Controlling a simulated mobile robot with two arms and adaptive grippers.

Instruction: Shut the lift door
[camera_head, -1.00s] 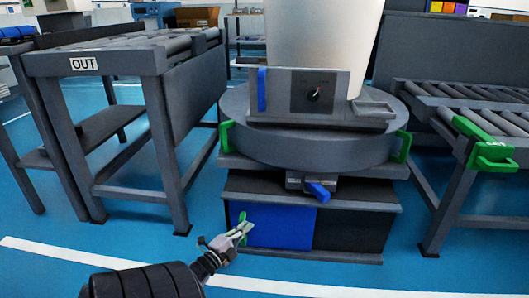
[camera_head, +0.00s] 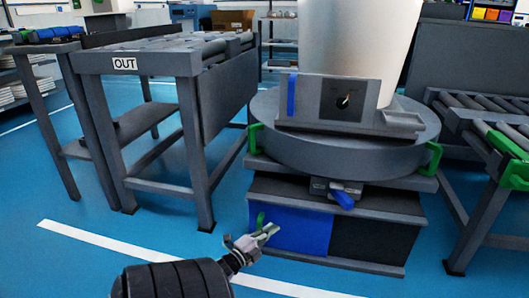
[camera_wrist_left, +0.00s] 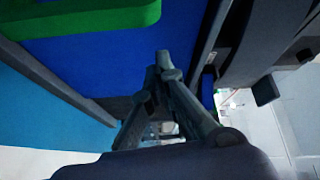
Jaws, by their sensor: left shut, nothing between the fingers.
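The lift (camera_head: 340,132) is a grey round platform on a dark base. Its blue door (camera_head: 302,232) covers the left half of the base front; the right half shows dark. A green handle (camera_head: 260,220) stands at the door's left edge. My left gripper (camera_head: 272,230) is shut and empty in front of the door's left part, just beside the handle; contact cannot be told. In the left wrist view, the blue door (camera_wrist_left: 100,65) and green handle (camera_wrist_left: 85,16) lie to the upper left of the gripper fingers (camera_wrist_left: 163,62). My right gripper is not in view.
A grey roller table marked OUT (camera_head: 150,62) stands left of the lift. Another roller conveyor (camera_head: 480,110) with a green bracket stands at the right. A white bin-like vessel (camera_head: 355,45) stands on the lift. The blue floor in front is clear.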

